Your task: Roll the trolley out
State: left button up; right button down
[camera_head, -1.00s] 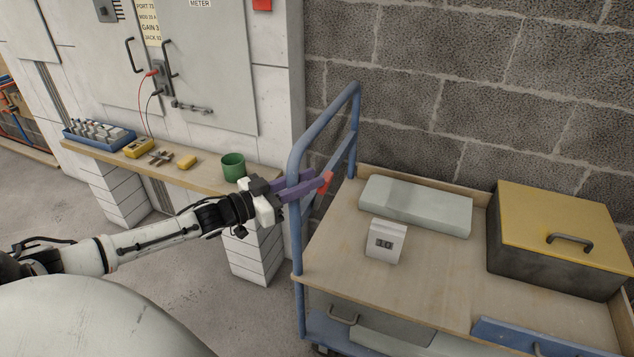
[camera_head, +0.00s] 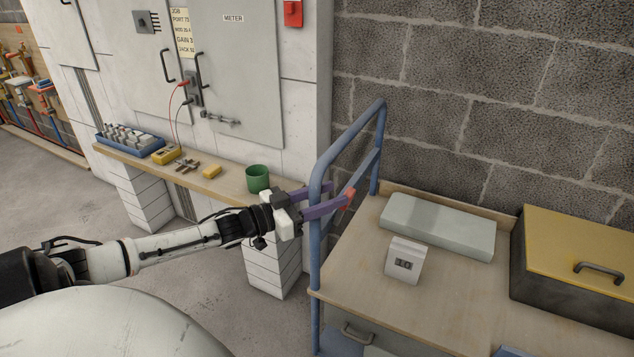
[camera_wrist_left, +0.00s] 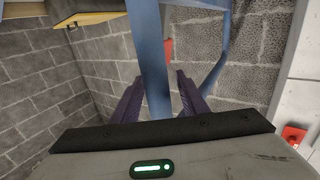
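The trolley has a blue tubular handle (camera_head: 316,245) and a wooden top deck (camera_head: 455,290). It stands against the block wall. My left gripper (camera_head: 338,202) is at the handle's near upright post, with one purple finger on each side of it. The left wrist view shows the blue post (camera_wrist_left: 153,70) between the two fingers (camera_wrist_left: 160,95), which look spread, with a small gap on the right side. Whether either finger touches the post is unclear. My right gripper is not in view.
A wall shelf (camera_head: 230,188) with a green mug (camera_head: 258,179) is left of the handle. Floor is clear below left.

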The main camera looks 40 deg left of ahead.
pick_arm(q)
jog(key=p+v, duration=0.1)
jog(key=v, duration=0.9)
jog(key=shift+p, duration=0.3)
jog(key=shift+r, duration=0.1)
jog(key=s+d+f+n+g+y, duration=0.1)
jog(key=s+d+f+g, duration=0.1)
jog(key=s+d+f, duration=0.3)
jog(key=s+d+f+g+y, duration=0.1)
jog(key=d+f, duration=0.3)
jog(key=f, duration=0.3)
jog(key=s+d+f+n+g+y, duration=0.1)
jog(key=s+d+f+g, duration=0.2)
jog(key=f, duration=0.4)
jog(key=s+d+f+g, duration=0.1)
jog(key=s+d+f, duration=0.1)
jog(key=d, duration=0.7)
jog(key=s+d+f+g, duration=0.2)
jog(key=s+d, duration=0.3)
jog(key=d, duration=0.4)
jog(key=shift+s+d+f+m, duration=0.25)
jog(key=shift+f+m, duration=0.15)
jog(key=shift+f, duration=0.2)
jog(key=shift+w, duration=0.1)
